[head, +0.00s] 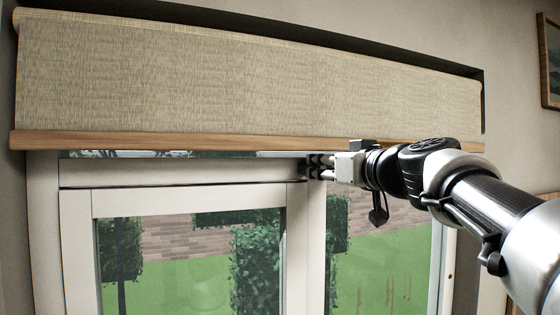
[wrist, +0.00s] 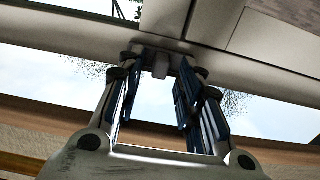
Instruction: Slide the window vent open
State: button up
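The window vent is a long white horizontal strip (head: 180,172) across the top of the window frame, just below the blind. In the wrist view, a small grey tab (wrist: 160,66) sticks out from the white frame. My gripper (head: 318,166) is at the strip's right end, near the central upright of the window. In the wrist view, the blue-padded fingers of my gripper (wrist: 161,72) are apart, one on each side of the tab. A gap shows between each finger and the tab. In the head view the gripper hides the tab.
A beige roller blind (head: 240,75) with a wooden bottom rail (head: 200,143) hangs close above the gripper. The window's white central upright (head: 308,250) stands below the gripper. A framed picture (head: 549,62) hangs at the far right.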

jog(key=shift+w+a, duration=0.1)
jog(key=shift+w, duration=0.35)
jog(key=shift+s, duration=0.15)
jog(key=shift+c, duration=0.5)
grip_shut()
jog(key=shift+r, duration=0.1)
